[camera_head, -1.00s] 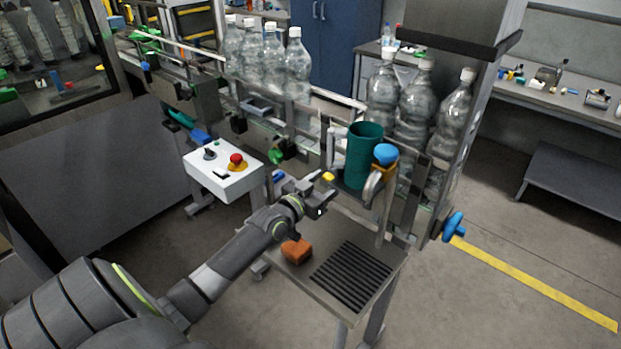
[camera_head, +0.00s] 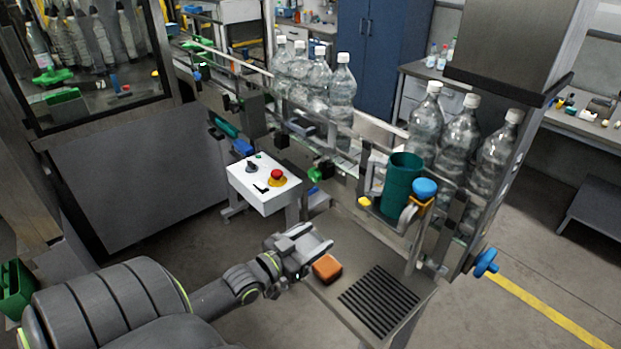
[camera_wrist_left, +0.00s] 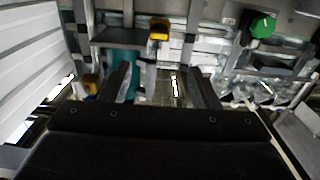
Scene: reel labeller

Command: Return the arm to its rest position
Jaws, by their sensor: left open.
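My left gripper (camera_head: 322,245) is open and empty, at the near left edge of the small steel table. In the head view its fingers show just behind an orange block (camera_head: 327,268). In the left wrist view its two dark fingers (camera_wrist_left: 160,85) stand apart with nothing between them. The arm reaches in from the lower left. A green cylinder (camera_head: 401,184) sits in the labeller's bracket, beyond the gripper and apart from it. My right gripper is not in view.
A white control box (camera_head: 263,184) with a red button stands left of the small table (camera_head: 345,306), which has a black ribbed grate (camera_head: 379,302). Clear bottles (camera_head: 458,138) line the conveyor behind. A blue knob (camera_head: 485,262) juts out at right. The floor at lower right is clear.

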